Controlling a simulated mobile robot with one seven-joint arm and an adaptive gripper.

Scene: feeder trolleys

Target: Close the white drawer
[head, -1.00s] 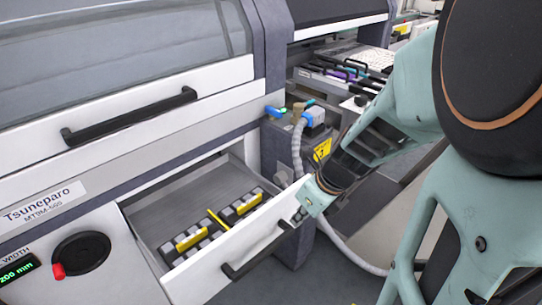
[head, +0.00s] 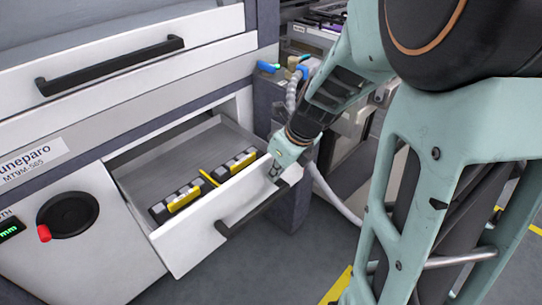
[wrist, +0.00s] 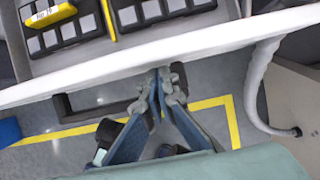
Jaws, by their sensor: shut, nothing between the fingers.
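The white drawer (head: 205,232) is pulled out of the machine, its inside open to view from above. Its front carries a black bar handle (head: 252,208). In the wrist view the top edge of the drawer front (wrist: 110,75) crosses the picture, with the handle (wrist: 85,108) below it. My gripper (head: 275,176) is shut and empty at the right end of the drawer front, on its outer side and close to the top edge. In the wrist view its fingertips (wrist: 165,75) meet the white edge; I cannot tell whether they touch it.
Black blocks with yellow labels (head: 182,197) lie in the drawer beside a yellow divider (head: 209,178). A closed upper cover with a black handle (head: 110,66) is above. A grey hose (head: 328,190) hangs right of the drawer. Floor in front is clear, with yellow lines (head: 338,287).

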